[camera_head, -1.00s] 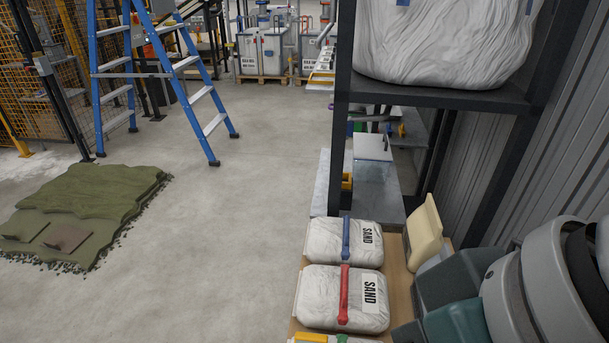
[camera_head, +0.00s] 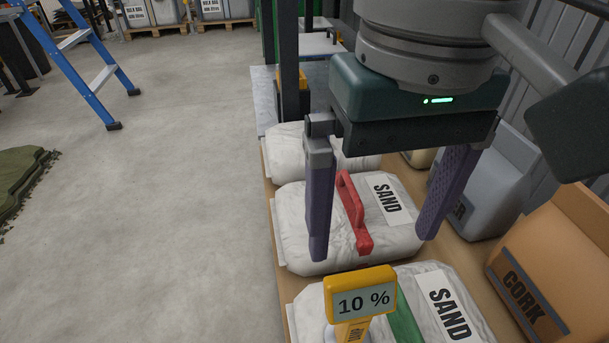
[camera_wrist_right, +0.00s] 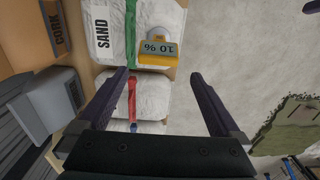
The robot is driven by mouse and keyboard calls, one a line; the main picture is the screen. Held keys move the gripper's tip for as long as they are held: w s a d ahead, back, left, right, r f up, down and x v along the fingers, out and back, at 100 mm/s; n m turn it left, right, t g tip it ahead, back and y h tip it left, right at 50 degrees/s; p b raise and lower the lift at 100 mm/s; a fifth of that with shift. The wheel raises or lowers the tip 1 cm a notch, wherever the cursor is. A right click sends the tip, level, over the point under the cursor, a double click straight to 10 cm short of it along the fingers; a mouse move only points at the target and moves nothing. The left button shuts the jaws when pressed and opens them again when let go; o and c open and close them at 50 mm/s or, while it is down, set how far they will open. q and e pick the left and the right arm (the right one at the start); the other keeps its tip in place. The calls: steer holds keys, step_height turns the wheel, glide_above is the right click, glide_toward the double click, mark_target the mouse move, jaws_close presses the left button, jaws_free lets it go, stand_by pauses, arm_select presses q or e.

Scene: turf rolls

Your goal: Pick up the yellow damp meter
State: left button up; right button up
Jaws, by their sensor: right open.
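The yellow damp meter (camera_head: 362,296) has a grey display reading "10 %". It stands at the bottom of the head view, in front of or on the white sand bag with the green handle; its lower part is cut off. It also shows in the right wrist view (camera_wrist_right: 158,59), just beyond the fingertips. My right gripper (camera_head: 372,246) is open and empty, its two purple fingers spread above the sand bag with the red handle. The meter is apart from the fingers, nearer the bottom of the head view. My left gripper is not in view.
Sand bags with a red handle (camera_head: 354,212) and a green handle (camera_head: 404,318) lie on a wooden board. A grey container (camera_head: 490,190) and an orange-brown cork container (camera_head: 550,265) stand at right. Open concrete floor (camera_head: 170,200) lies left; a blue ladder (camera_head: 75,65) stands there.

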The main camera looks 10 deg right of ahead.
mark_target(364, 281)
steer(key=shift+w+f, duration=0.1)
steer(key=shift+f, duration=0.35)
step_height(364, 281, down, 9)
steer(key=b, duration=0.4)
steer(key=shift+d+f, duration=0.15)
jaws_close()
